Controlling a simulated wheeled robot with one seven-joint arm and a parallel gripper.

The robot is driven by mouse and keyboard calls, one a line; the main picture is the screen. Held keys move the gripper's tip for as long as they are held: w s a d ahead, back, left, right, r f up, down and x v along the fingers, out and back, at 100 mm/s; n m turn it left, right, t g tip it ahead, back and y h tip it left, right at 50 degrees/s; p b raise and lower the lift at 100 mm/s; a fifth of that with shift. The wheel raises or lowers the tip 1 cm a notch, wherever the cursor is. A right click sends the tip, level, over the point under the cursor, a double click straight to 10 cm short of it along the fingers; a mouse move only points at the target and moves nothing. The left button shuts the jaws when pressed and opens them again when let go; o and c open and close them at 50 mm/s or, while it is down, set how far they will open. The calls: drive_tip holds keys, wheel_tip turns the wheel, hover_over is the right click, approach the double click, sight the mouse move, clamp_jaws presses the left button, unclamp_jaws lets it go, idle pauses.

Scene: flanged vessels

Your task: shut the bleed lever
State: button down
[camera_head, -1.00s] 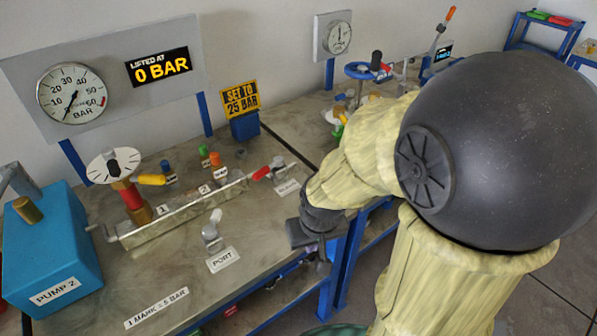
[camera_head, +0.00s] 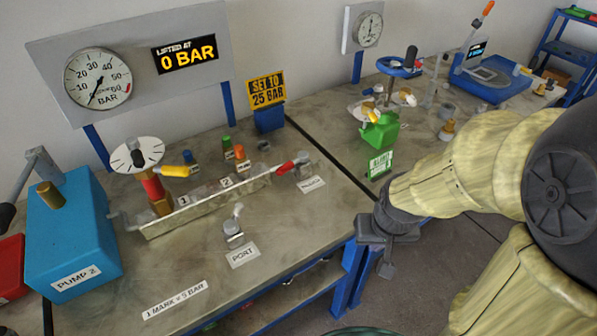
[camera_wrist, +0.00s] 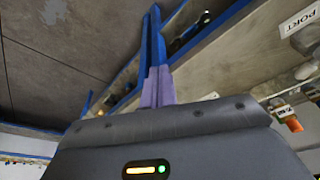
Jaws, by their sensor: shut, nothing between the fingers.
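The bleed lever (camera_head: 286,167) has a red handle. It sits on a small grey valve (camera_head: 303,170) at the right end of the manifold (camera_head: 210,203), beside a small white label (camera_head: 311,184) too blurred to read surely. The handle points left and slightly down, toward the manifold. My gripper (camera_head: 386,268) is shut and empty. It hangs off the bench's front right edge, to the right of and below the lever, clearly apart from it. In the wrist view the lever cannot be made out; the dark gripper body fills the lower part.
The port fitting (camera_head: 233,228) stands in front of the manifold. A yellow lever (camera_head: 176,171) and coloured knobs (camera_head: 240,153) stand behind it. The gauge panel (camera_head: 135,65) is at the back; the display reads 0 BAR. A green container (camera_head: 381,132) stands right. The bench front right is clear.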

drive_tip(key=w+a+f+m+t+y+p, duration=0.1)
drive_tip(key=w+f+y+p, duration=0.1)
drive_tip(key=w, duration=0.3)
drive_tip(key=w+a+f+m+t+y+p, duration=0.2)
drive_tip(key=w+p, duration=0.2)
drive_tip(key=w, duration=0.1)
drive_tip(key=w+a+f+m+t+y+p, duration=0.1)
drive_tip(key=w+a+f+m+y+p, duration=0.1)
drive_tip(key=w, duration=0.3)
drive_tip(key=shift+w+f+t+y+p, duration=0.15)
drive_tip(key=shift+f+t+y+p, duration=0.15)
drive_tip(key=shift+p, duration=0.5)
drive_tip(key=a+r+m+t+y, duration=0.1)
drive_tip(key=w+a+r+m+t+y+p, duration=0.2)
drive_tip(key=m+y, duration=0.1)
drive_tip(key=shift+r, duration=0.35)
